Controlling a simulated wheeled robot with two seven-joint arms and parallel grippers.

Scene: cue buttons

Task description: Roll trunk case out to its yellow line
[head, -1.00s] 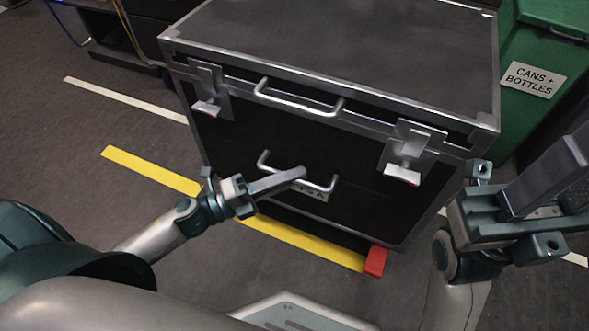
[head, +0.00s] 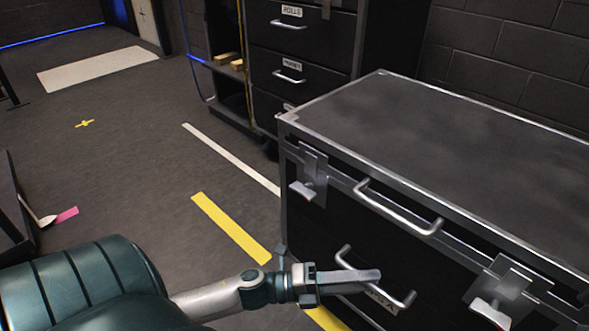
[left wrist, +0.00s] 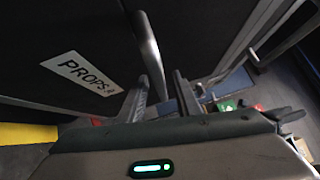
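The black trunk case (head: 450,115) with metal edges stands at the right in the head view, its front toward me and its right part cut off. Its front has an upper handle (head: 398,208) and a lower handle (head: 408,299). A yellow line (head: 230,228) lies on the floor before the case, partly hidden by my left arm. My left gripper (head: 372,275) is at the lower handle. In the left wrist view the handle bar (left wrist: 148,45) runs down between the two fingers (left wrist: 162,90), which look apart with gaps beside it. My right gripper is out of view.
A white line (head: 230,158) lies behind the yellow one. A drawer cabinet (head: 300,50) stands behind the case. A small yellow cross (head: 85,124) and a pink piece (head: 67,214) lie on the left floor, which is mostly clear.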

